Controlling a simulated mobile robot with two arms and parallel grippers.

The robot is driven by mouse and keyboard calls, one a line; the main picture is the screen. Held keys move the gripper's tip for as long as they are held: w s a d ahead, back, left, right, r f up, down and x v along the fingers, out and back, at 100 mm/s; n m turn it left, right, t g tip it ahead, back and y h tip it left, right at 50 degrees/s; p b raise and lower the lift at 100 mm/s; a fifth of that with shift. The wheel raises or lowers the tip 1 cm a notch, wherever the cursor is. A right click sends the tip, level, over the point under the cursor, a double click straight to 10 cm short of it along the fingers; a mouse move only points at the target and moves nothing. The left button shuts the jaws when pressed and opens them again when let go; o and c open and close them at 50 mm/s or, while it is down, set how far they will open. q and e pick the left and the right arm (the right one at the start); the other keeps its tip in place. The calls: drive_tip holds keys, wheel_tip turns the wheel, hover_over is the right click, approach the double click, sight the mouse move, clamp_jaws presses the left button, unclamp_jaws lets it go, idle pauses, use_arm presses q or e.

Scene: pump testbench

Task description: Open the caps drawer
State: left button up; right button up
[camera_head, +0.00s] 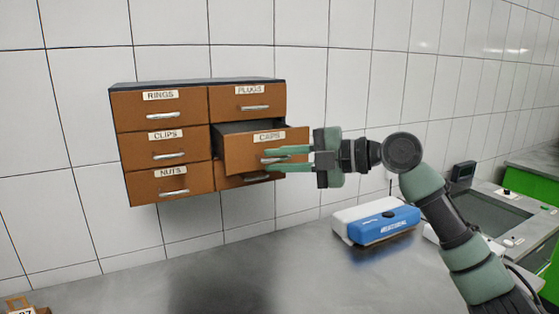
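The caps drawer (240,153) is in the right column, middle row, of a brown drawer cabinet on the tiled wall. It is pulled partway out, its dark inside showing above the front, and its label (269,136) reads CAPS. My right gripper (267,159) reaches in from the right, at the drawer's handle (270,158). One green finger lies above the handle and one below it; I cannot tell whether they press on it. The fingers partly hide the handle and the drawer's right side. My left gripper is not in view.
The other drawers, Rings (135,109), Clips (135,152), Nuts (145,188) and Plugs (228,100), are shut. A drawer below Caps is mostly hidden. A blue and white box (380,226) lies on the grey worktop (290,260), which has clear room.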

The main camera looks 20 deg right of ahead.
drive_tip(key=shift+s+d, duration=0.1)
drive_tip(key=shift+d, duration=0.05)
drive_tip(key=b+v, duration=0.2)
drive_tip(key=v, duration=0.5)
drive_tip(key=shift+s, duration=0.15)
drive_tip(key=shift+d+r, duration=0.1)
drive_tip(key=shift+d, duration=0.1)
